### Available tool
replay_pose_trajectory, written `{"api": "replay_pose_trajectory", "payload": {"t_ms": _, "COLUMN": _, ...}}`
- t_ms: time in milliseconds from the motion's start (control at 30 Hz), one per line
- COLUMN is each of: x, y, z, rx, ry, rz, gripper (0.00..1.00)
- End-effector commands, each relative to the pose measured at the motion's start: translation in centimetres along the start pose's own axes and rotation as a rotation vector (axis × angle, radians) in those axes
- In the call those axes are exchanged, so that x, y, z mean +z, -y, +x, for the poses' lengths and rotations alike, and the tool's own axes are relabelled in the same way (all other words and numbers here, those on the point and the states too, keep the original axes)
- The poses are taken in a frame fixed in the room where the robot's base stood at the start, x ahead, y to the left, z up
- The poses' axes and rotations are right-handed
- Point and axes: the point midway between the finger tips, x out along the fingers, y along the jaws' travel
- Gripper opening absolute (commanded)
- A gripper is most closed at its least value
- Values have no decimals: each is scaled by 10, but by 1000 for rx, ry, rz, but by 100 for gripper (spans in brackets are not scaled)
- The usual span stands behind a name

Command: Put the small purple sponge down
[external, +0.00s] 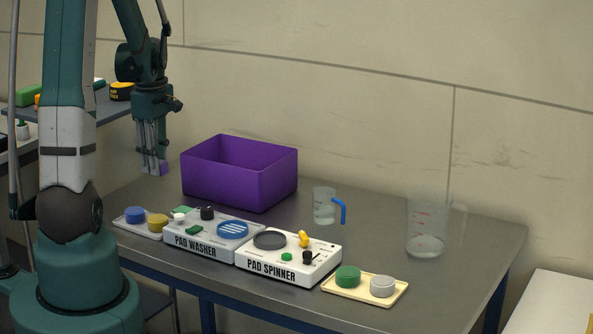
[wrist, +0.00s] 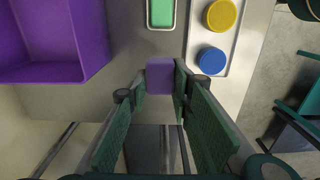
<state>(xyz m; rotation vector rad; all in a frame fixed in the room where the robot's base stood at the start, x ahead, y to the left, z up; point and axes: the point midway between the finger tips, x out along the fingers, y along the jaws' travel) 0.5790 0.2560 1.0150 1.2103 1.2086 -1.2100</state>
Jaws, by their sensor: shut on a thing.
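The small purple sponge (wrist: 160,77) is between the fingertips of my gripper (wrist: 160,85) in the wrist view. In the external view my gripper (external: 152,166) points down above the back left of the table, and the purple sponge (external: 163,168) shows at its tips. The gripper is shut on the sponge. The sponge looks to be held above the tabletop, left of the purple bin (external: 222,188); the exact height is hard to tell.
A tray with blue and yellow pads (external: 135,214), a pad washer (external: 205,246), a pad spinner (external: 280,265) and a cream tray (external: 340,290) line the front. A small jug (external: 323,208) and a larger clear jug (external: 425,240) stand to the right. Bare table (external: 380,215) lies between the jugs.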

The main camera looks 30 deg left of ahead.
Motion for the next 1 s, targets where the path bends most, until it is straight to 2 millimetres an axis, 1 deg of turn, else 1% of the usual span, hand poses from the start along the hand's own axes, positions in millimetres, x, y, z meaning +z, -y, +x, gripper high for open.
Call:
{"api": "replay_pose_trajectory", "payload": {"t_ms": 300, "x": -46, "y": -1, "z": -3, "rx": 0, "ry": 0, "rz": -3, "gripper": 16}}
{"api": "replay_pose_trajectory", "payload": {"t_ms": 400, "x": -59, "y": 0, "z": -3, "rx": 0, "ry": 0, "rz": -2, "gripper": 16}}
{"api": "replay_pose_trajectory", "payload": {"t_ms": 500, "x": -67, "y": 1, "z": -3, "rx": 0, "ry": 0, "rz": 0, "gripper": 16}}
{"api": "replay_pose_trajectory", "payload": {"t_ms": 633, "x": -72, "y": 1, "z": -3, "rx": 0, "ry": 0, "rz": 1, "gripper": 16}}
{"api": "replay_pose_trajectory", "payload": {"t_ms": 1000, "x": -72, "y": 1, "z": -1, "rx": 0, "ry": 0, "rz": 1, "gripper": 16}}
